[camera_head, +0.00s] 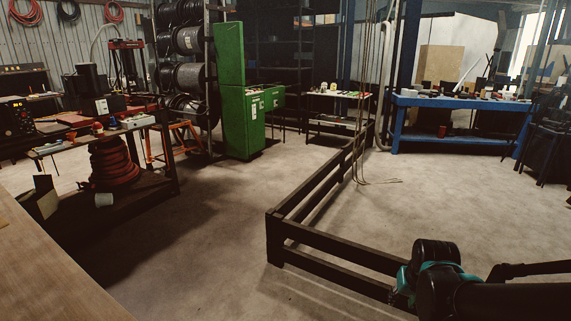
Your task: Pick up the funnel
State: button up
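I cannot make out a funnel for certain in the head view. Small items on the dark workbench at the left include a red one (98,130), but they are too small to identify. Black and teal links of my arm show at the bottom right, in front of a dark low railing. My gripper's fingers do not show.
A dark low railing (340,247) runs across the middle floor. A green cabinet (240,120) stands behind. A blue workbench (460,102) with clutter is at the back right. A wooden surface (45,265) fills the bottom left. Floor between the wooden surface and railing is clear.

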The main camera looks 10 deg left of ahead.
aim_at(73, 138)
jog(key=i+j+u, duration=0.2)
jog(key=i+u, duration=0.6)
jog(key=i, duration=0.2)
jog(key=i+l+u, duration=0.15)
jog(key=i+u, duration=0.25)
jog(key=i+l+u, duration=0.4)
jog(key=i, duration=0.2)
jog(key=i+j+u, duration=0.15)
jog(key=i, duration=0.75)
jog(key=i+j+u, duration=0.15)
jog(key=i, duration=0.75)
jog(key=i+l, duration=0.1)
jog(key=i, duration=0.35)
jog(key=i+l, duration=0.1)
jog(key=i, duration=0.3)
